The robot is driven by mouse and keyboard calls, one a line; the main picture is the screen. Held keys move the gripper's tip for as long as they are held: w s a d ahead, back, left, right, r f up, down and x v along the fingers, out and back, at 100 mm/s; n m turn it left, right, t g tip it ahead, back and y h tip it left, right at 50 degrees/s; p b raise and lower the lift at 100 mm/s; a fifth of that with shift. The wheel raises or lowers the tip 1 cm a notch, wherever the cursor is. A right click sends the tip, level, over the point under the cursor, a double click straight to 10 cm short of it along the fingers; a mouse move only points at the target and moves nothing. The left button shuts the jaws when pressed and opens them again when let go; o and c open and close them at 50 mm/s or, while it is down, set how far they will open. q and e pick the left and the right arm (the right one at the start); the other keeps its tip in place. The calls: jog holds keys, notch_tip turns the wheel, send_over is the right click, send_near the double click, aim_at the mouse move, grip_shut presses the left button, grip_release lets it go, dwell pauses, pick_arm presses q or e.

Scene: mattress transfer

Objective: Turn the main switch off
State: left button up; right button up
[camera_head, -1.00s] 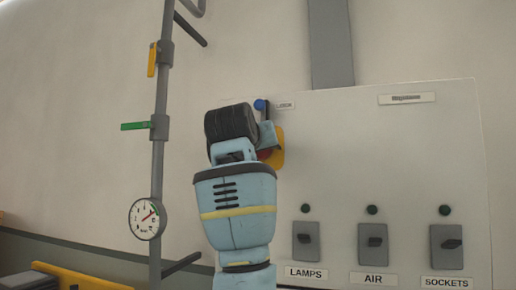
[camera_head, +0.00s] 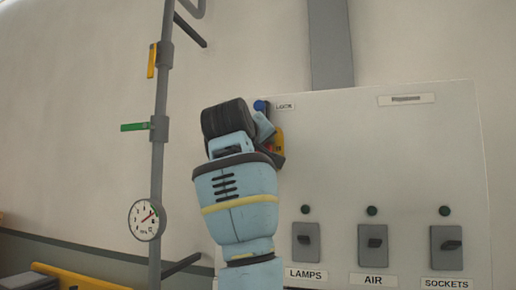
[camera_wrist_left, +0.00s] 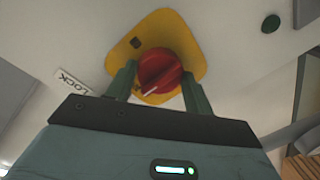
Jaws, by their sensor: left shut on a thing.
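The main switch is a red round knob (camera_wrist_left: 160,72) on a yellow plate (camera_wrist_left: 190,45). A white pointer mark on the knob points to the lower left in the wrist view. My left gripper (camera_wrist_left: 158,80) is shut on the knob, with one finger on each side of it. In the head view my left wrist hides most of the knob, and part of the yellow plate (camera_head: 280,139) shows to the right of it. My right gripper is in neither view.
The white panel (camera_head: 380,150) carries a blue part (camera_head: 260,106) beside a LOCK label (camera_head: 285,107). Lower down are the LAMPS (camera_head: 305,242), AIR (camera_head: 373,243) and SOCKETS (camera_head: 446,246) switches. A grey pipe (camera_head: 158,180) with a gauge (camera_head: 145,220) stands to the left.

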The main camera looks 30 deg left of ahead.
pick_arm(q)
jog(key=o, duration=1)
jog(key=shift+s, duration=0.15)
jog(key=v, duration=0.7)
jog(key=shift+s+d, duration=0.1)
jog(key=shift+s, duration=0.2)
